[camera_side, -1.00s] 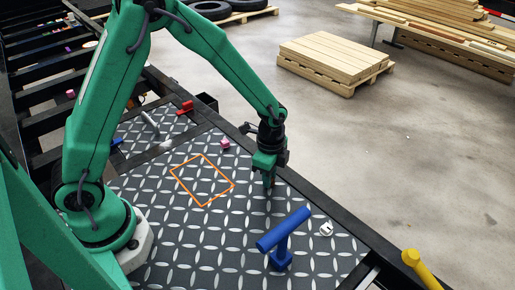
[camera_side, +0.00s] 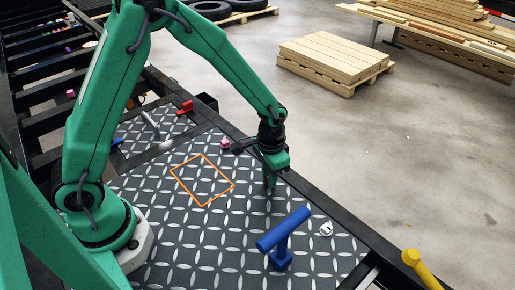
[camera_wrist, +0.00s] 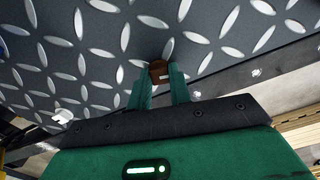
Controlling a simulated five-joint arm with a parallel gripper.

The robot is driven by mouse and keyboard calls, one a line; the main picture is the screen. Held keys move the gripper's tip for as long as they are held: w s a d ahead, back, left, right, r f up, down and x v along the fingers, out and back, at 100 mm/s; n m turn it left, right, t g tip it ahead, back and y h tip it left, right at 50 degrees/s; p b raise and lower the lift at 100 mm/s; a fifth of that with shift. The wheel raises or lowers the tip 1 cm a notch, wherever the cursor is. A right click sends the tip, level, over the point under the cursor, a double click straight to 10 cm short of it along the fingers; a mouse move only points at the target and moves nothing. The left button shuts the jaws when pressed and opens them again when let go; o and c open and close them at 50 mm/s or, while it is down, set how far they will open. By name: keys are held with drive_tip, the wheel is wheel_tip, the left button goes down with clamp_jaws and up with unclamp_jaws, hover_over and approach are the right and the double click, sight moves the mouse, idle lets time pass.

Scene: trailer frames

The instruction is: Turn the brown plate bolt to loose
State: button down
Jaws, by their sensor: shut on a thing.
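The brown plate bolt (camera_wrist: 161,71) sits on the tread plate in the wrist view, between my gripper's fingertips. My gripper (camera_wrist: 160,84) is shut on the bolt, one finger on each side of its head. In the side view my gripper (camera_side: 270,190) points down at the plate near its far edge. The bolt is hidden there behind the fingers.
The dark tread plate (camera_side: 225,235) has an orange square outline (camera_side: 203,205) left of my gripper. A pink cube (camera_side: 225,143) lies behind. A yellow handle (camera_side: 420,268) is at lower right.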

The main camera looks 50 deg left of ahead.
drive_tip(key=n, duration=0.4)
drive_tip(key=shift+n, duration=0.3)
drive_tip(key=n, duration=0.4)
drive_tip(key=shift+n, duration=0.3)
drive_tip(key=n, duration=0.4)
drive_tip(key=shift+n, duration=2.6)
drive_tip(key=c, duration=1.3)
unclamp_jaws()
drive_tip(key=shift+r, duration=0.1)
